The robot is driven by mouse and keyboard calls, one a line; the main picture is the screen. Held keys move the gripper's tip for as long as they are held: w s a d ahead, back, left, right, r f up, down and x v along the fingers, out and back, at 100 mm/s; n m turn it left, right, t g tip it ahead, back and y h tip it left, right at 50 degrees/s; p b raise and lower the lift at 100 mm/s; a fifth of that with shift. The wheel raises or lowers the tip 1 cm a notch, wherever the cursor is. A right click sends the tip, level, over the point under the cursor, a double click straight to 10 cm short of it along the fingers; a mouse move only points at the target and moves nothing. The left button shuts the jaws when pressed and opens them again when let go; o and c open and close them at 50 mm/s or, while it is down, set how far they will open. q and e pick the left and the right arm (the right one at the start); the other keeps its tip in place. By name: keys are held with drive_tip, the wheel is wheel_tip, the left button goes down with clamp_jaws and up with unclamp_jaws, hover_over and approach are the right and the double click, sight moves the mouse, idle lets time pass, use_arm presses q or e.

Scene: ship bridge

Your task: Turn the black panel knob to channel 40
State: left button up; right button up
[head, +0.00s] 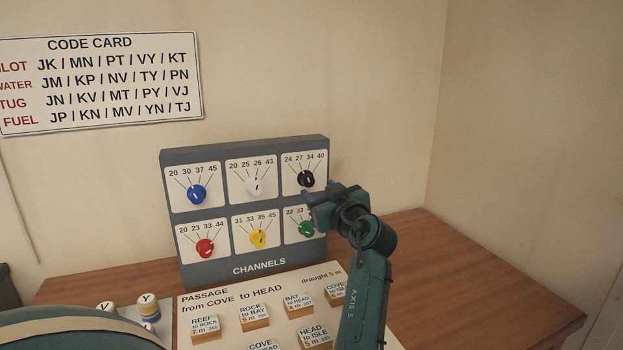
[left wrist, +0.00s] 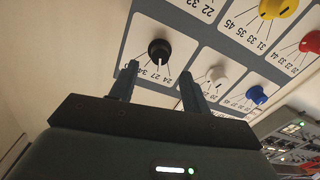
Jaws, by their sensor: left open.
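The black knob (head: 306,179) is at the top right of the grey channels panel (head: 219,262), under the numbers 24, 27, 34 and 40. It has a small white pointer mark; which number it points to I cannot tell. My left gripper (head: 308,195) is just in front of the panel, close below the black knob. In the left wrist view the black knob (left wrist: 158,49) shows just beyond the tips of my open, empty left gripper (left wrist: 158,73), roughly between them. One finger hides part of the number row. My right gripper is not in view.
Blue (head: 197,194), white (head: 256,187), red (head: 205,247), yellow (head: 258,238) and green (head: 306,229) knobs share the panel. A passage board (head: 195,302) with several wooden blocks lies in front. A code card (head: 100,85) hangs on the wall. The table's right side (head: 450,285) is clear.

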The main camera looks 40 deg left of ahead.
sight(310, 182)
use_arm(q)
drive_tip(key=p+x, duration=0.1)
drive_tip(key=x, duration=0.4)
drive_tip(key=shift+w+a, duration=0.2)
drive_tip(key=shift+a, duration=0.15)
drive_tip(key=shift+c, duration=0.5)
drive_tip(key=c, duration=0.9)
